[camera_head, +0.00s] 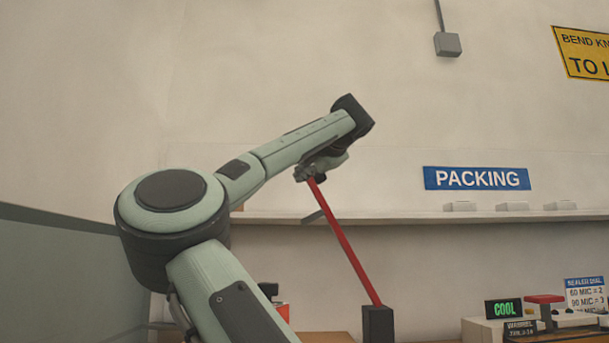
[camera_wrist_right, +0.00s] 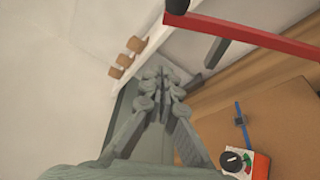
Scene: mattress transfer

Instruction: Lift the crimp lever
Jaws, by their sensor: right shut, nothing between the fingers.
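The crimp lever (camera_head: 345,244) is a long red bar in the head view. It rises from a black block (camera_head: 378,324) and tilts up to the left. A short grey bar (camera_head: 313,217) sticks out to the left beside it. My right gripper (camera_head: 302,174) is at the lever's upper end. In the right wrist view, its fingers (camera_wrist_right: 163,76) are together with nothing between them. There the red lever (camera_wrist_right: 245,37), with a black knob (camera_wrist_right: 177,6) at its end, lies above and right of the fingers. I cannot tell whether they touch. My left gripper is not in view.
A shelf ledge (camera_head: 400,217) runs along the wall behind, under a blue PACKING sign (camera_head: 476,178). A sealer with a green COOL display (camera_head: 503,308) stands at lower right. In the wrist view, a small box with a black knob (camera_wrist_right: 240,161) sits on a brown surface (camera_wrist_right: 215,128).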

